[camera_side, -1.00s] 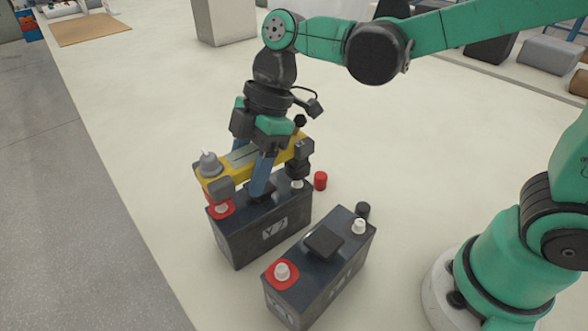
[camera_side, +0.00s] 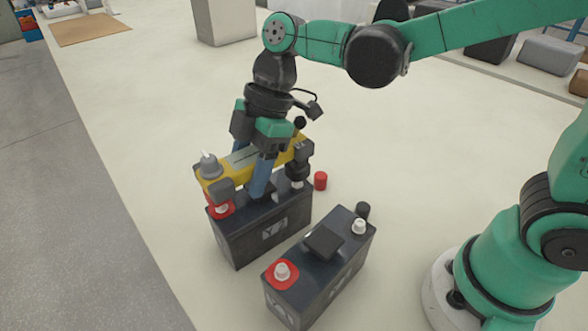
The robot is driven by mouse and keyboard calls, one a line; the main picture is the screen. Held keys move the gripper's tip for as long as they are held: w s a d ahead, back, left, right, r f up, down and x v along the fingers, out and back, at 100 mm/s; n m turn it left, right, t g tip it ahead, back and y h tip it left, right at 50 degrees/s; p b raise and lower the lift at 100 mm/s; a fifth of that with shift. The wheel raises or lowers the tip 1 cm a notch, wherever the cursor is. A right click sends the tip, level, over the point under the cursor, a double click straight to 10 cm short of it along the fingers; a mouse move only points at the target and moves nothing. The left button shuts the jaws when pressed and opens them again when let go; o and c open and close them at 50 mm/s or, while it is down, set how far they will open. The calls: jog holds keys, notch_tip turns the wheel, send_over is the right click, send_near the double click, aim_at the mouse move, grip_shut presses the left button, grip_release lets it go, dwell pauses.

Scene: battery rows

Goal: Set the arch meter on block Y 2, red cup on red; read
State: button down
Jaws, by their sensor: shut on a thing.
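The arch meter (camera_side: 240,160) is a yellow bar with a grey knob on its left end and a dark leg at its right end. My gripper (camera_side: 254,183) is shut on the middle of the bar, its blue fingers on either side. The meter spans the top of the dark block Y 2 (camera_side: 245,237). Its left, reddish end is at the red-ringed terminal (camera_side: 221,209). Its dark right cup (camera_side: 297,170) is at the pale right terminal (camera_side: 297,184). I cannot tell whether the cups are fully seated. Its reading is not visible.
A second dark block (camera_side: 312,285), with a red-ringed terminal (camera_side: 282,271) and a pale one (camera_side: 358,227), stands close in front to the right. A red cap (camera_side: 320,181) and a black cap (camera_side: 362,210) stand beside the blocks.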

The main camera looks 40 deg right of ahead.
jog(key=shift+f, duration=1.05)
jog(key=shift+c, duration=0.8)
grip_release()
jog(key=shift+v, duration=2.8)
